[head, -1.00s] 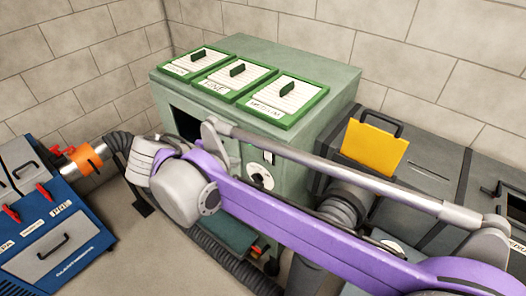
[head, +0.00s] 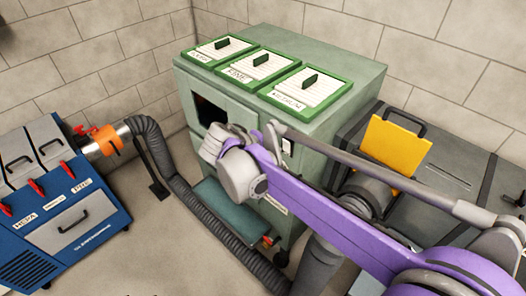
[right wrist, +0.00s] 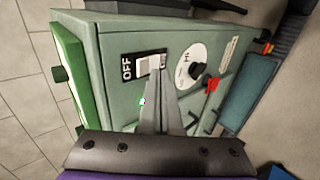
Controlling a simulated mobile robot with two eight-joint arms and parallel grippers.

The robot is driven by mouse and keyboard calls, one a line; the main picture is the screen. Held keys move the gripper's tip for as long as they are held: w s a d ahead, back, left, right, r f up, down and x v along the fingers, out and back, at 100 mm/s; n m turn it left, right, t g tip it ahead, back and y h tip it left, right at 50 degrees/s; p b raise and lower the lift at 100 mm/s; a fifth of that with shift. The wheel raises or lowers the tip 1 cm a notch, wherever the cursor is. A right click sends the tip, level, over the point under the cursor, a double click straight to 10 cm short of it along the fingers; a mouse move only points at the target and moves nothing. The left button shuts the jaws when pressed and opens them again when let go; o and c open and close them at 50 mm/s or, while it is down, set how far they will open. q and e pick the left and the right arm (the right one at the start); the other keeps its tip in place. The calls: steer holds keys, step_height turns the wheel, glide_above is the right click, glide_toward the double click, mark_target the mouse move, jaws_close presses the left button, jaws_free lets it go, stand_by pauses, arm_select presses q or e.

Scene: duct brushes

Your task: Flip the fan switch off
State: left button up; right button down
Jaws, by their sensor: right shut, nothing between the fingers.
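The fan switch (right wrist: 150,66) is a white rocker on a black plate marked OFF, on the green cabinet's front (right wrist: 112,97) in the right wrist view. Its plate (head: 287,147) also shows in the head view, just above my purple right arm. My right gripper (right wrist: 157,76) is shut and empty, its fingertips in front of the switch's lower edge. I cannot tell whether they touch it, nor which way the rocker is tipped. In the head view my right arm hides the fingers. My left gripper is out of view.
Beside the switch are a white dial with a black knob (right wrist: 197,69), a red lever (right wrist: 212,86) and a small green light (right wrist: 142,101). A ribbed hose (head: 190,205) runs from the blue HEPA unit (head: 92,226). A yellow panel (head: 396,146) stands at right.

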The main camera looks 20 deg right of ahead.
mark_target(287, 143)
steer(key=shift+w+d+r, duration=0.15)
steer(key=shift+w+d, duration=0.15)
steer(key=shift+d, duration=0.3)
steer(key=shift+w+d+r, duration=0.1)
steer(key=shift+w+d, duration=0.15)
steer(key=shift+d, duration=0.35)
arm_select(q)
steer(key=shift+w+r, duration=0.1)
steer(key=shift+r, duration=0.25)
arm_select(e)
steer(key=shift+w+d+r+p, duration=0.1)
steer(key=shift+d+r+p, duration=0.1)
steer(key=shift+d+p, duration=0.15)
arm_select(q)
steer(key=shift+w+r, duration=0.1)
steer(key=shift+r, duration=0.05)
arm_select(e)
steer(key=shift+f, duration=0.1)
steer(key=shift+r, duration=0.45)
steer(key=shift+r+p, duration=0.4)
steer(key=shift+p, duration=0.05)
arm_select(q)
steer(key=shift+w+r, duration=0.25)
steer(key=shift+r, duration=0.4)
